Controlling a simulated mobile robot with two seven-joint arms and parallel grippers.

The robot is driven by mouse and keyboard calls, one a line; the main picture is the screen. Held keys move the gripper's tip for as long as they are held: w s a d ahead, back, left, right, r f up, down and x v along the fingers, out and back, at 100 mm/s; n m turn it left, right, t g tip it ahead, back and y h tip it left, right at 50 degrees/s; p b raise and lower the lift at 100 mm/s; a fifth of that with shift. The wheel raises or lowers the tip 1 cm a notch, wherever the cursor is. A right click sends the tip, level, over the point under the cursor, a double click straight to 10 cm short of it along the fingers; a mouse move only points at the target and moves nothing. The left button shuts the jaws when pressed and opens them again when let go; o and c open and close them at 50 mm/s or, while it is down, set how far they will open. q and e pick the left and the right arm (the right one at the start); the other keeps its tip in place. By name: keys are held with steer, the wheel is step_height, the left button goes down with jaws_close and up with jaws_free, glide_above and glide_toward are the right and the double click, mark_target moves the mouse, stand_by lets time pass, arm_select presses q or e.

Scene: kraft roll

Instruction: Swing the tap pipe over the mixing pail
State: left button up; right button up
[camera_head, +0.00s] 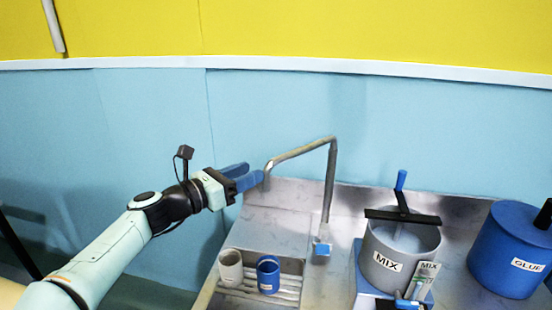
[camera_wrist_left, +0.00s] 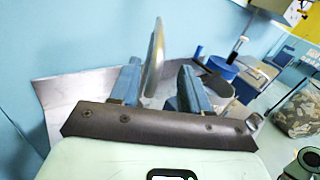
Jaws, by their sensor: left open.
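The metal tap pipe (camera_head: 300,150) rises from its base (camera_head: 321,247) and bends left, its down-turned outlet end over the left part of the sink. The grey mixing pail (camera_head: 398,258), marked MIX, stands to the right of the pipe. My left gripper (camera_head: 248,178) is open at the pipe's outlet end. In the left wrist view the pipe (camera_wrist_left: 155,55) shows between the two blue fingers of the gripper (camera_wrist_left: 160,82), apparently nearer the left finger; contact cannot be told. My right gripper is not in view.
A blue GLUE drum (camera_head: 505,250) stands right of the pail. A stirrer with a blue handle (camera_head: 400,182) and a dark crossbar (camera_head: 402,216) sits on the pail. A pale cup (camera_head: 231,267) and a blue cup (camera_head: 268,275) stand on the rack below the pipe. A wall is behind.

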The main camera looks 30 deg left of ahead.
mark_target(267, 165)
arm_select(q)
steer(key=p+x, duration=0.1)
steer(key=x, duration=0.8)
steer(key=shift+p, duration=0.35)
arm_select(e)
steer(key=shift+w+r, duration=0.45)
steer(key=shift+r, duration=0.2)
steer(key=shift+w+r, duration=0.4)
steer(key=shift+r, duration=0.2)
arm_select(q)
jaws_close()
